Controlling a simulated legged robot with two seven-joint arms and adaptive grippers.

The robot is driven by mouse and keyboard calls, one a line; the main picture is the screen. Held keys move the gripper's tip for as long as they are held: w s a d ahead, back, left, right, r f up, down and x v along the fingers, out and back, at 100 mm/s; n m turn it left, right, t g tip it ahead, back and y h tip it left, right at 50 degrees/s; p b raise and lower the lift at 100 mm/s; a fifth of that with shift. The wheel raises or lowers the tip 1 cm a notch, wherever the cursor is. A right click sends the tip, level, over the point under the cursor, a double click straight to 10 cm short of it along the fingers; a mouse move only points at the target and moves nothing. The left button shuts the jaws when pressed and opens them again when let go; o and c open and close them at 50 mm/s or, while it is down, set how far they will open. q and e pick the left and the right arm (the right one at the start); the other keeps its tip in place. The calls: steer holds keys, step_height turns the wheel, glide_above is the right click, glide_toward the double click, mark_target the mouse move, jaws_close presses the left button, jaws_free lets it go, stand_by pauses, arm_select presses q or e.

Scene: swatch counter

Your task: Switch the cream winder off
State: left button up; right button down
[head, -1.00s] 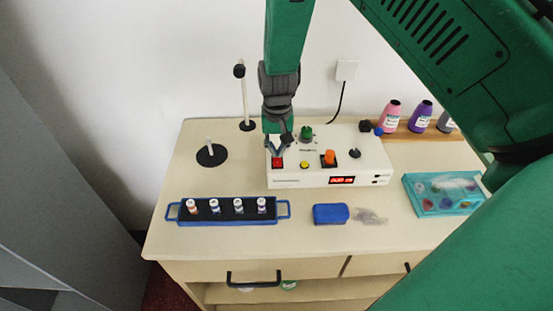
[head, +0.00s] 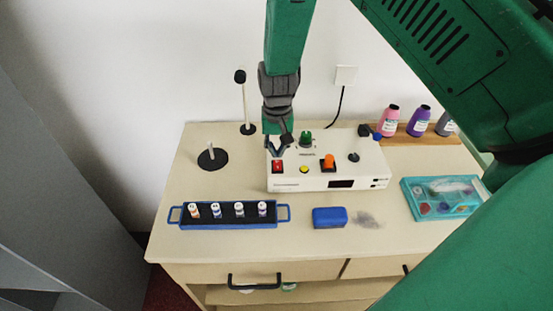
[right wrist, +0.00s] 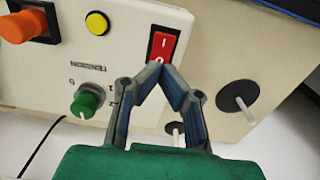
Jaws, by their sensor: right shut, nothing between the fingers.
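The cream winder (head: 350,151) is a box on the counter, with a dark display (head: 341,184) on its front. Its red rocker switch (head: 278,167) sits at the left end of the top panel; in the right wrist view the rocker (right wrist: 162,46) shows marks I and O. My right gripper (head: 277,149) is over that end of the winder. In the right wrist view its fingertips (right wrist: 160,71) meet, empty, at the O end of the rocker and partly cover it; I cannot tell whether they touch it. My left gripper is not in view.
An orange control (head: 328,161), a yellow button (head: 304,169) and a green knob (head: 306,137) share the panel. A blue tray of spools (head: 285,213), a blue block (head: 329,217) and a teal case (head: 408,198) stand in front.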

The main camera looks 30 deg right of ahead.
mark_target(277, 161)
steer(key=shift+r+p, duration=1.7)
steer(key=shift+r, duration=0.7)
steer(key=shift+f, duration=0.1)
